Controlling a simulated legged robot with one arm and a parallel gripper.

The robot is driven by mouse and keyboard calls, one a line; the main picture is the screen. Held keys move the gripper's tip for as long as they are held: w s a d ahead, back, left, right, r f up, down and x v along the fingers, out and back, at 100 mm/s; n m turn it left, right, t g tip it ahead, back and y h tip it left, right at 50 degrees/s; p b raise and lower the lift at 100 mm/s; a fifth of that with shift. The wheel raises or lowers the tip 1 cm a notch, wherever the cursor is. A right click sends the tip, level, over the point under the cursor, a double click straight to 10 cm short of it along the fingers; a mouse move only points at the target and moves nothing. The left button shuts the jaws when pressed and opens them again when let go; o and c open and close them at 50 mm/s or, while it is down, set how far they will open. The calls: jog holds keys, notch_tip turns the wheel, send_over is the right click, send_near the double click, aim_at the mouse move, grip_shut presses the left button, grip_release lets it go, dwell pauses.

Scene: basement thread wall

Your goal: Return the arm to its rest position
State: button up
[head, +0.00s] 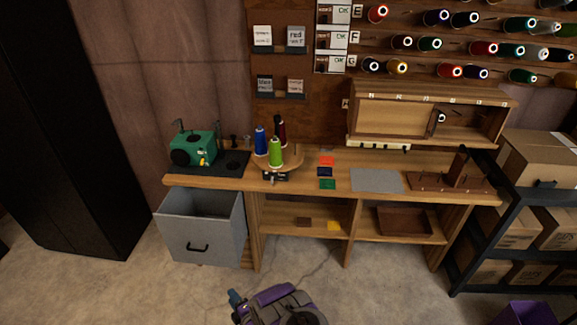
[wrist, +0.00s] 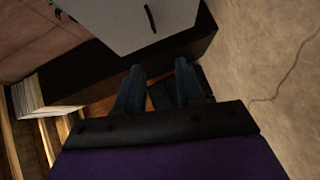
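My arm, purple and grey, shows at the bottom middle of the head view, low in front of the workbench (head: 300,188). My gripper (head: 236,298) is at its left end, above the floor and apart from the bench and the grey drawer. In the wrist view my gripper (wrist: 159,72) has its two dark blue fingers spread apart. Nothing is visible between them except the dark and brown background. The gripper is open and empty. Most of the arm below the picture edge is hidden.
The grey drawer (head: 200,233) is pulled open at the bench's left. Thread spools (head: 276,152) stand on the bench beside a green machine (head: 193,148). A dark cabinet (head: 75,130) stands left, a box shelf (head: 538,200) right. The concrete floor (head: 390,295) in front is clear.

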jog(key=w+d+r+m+g+h, duration=0.2)
jog(key=w+d+r+m+h, duration=0.4)
jog(key=w+r, duration=0.65)
jog(key=s+d+r+m+g+h, duration=0.1)
jog(key=s+d+r+m+g, duration=0.15)
jog(key=d+r, duration=0.65)
jog(key=s+d+r+m+g+h, duration=0.1)
jog(key=s+d+r+m, duration=0.4)
jog(key=r, duration=0.5)
jog(key=s+d+r+m+g+h, duration=0.1)
jog(key=s+d+r+m+g, duration=0.1)
jog(key=s+d+r, duration=0.5)
jog(key=s+d+r+m+g+h, duration=0.1)
jog(key=s+d+r+m+g, duration=0.1)
jog(key=s+d+r, duration=0.5)
jog(key=s+r+m+g, duration=0.2)
jog(key=s+r+m, duration=0.1)
jog(key=s, duration=1.1)
jog(key=s+r+m+g, duration=0.2)
jog(key=s+r+m, duration=0.1)
jog(key=s, duration=1.2)
jog(key=shift+s+d+g, duration=0.15)
jog(key=shift+d+g, duration=0.2)
jog(key=shift+d, duration=0.05)
jog(key=shift+d+r+m, duration=0.1)
jog(key=shift+m, duration=0.25)
